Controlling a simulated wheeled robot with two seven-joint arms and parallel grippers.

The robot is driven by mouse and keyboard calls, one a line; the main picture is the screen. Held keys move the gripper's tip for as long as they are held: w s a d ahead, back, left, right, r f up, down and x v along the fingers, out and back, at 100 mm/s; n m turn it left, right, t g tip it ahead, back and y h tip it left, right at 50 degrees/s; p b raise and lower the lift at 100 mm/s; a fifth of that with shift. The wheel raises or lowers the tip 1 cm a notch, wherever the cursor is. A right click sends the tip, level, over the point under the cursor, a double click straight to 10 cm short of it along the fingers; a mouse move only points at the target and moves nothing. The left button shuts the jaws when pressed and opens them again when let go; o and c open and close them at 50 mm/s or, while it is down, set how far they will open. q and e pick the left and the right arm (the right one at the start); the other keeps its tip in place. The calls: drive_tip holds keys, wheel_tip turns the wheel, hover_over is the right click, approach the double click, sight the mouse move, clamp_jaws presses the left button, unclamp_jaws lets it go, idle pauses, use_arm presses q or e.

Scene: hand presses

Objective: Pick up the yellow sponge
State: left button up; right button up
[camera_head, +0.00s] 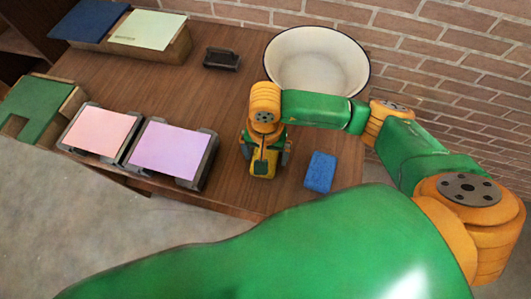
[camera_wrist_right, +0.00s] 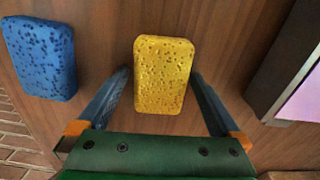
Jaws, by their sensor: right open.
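The yellow sponge (camera_wrist_right: 163,78) lies on the wooden table, its pitted top facing the right wrist camera. My right gripper (camera_wrist_right: 161,74) is open, with one finger on each side of the sponge and a narrow gap to each. The picture does not settle how high the fingertips are above the table. In the head view my right gripper (camera_head: 266,155) is over the table near its front edge and largely hides the sponge. My left gripper is not in view.
A blue sponge (camera_head: 320,172) lies to the right of the gripper. A white basin (camera_head: 317,62) stands behind it. Presses with a purple plate (camera_head: 172,150) and a pink plate (camera_head: 100,131) are on the left. A dark holder (camera_head: 221,59) sits farther back. A brick wall is behind.

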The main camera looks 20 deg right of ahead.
drive_tip(key=c, duration=1.2)
drive_tip(key=r+b, duration=0.2)
drive_tip(key=r, duration=0.1)
drive_tip(key=shift+a, duration=0.2)
drive_tip(key=s+r, duration=0.1)
drive_tip(key=s+a+r, duration=0.1)
drive_tip(key=r, duration=0.1)
drive_tip(key=a+r+b, duration=0.1)
drive_tip(key=r, duration=0.1)
drive_tip(key=shift+s+a, duration=0.25)
drive_tip(key=shift+s, duration=0.15)
drive_tip(key=s+a+r, duration=0.1)
drive_tip(key=s+a, duration=0.1)
drive_tip(key=s+a+r+b, duration=0.1)
drive_tip(key=s+a+r, duration=0.1)
drive_tip(key=s, duration=0.1)
drive_tip(key=s+a+r+b, duration=0.1)
drive_tip(key=s+a+r, duration=0.1)
drive_tip(key=shift+s+a, duration=0.3)
drive_tip(key=o, duration=0.7)
drive_tip(key=c, duration=0.6)
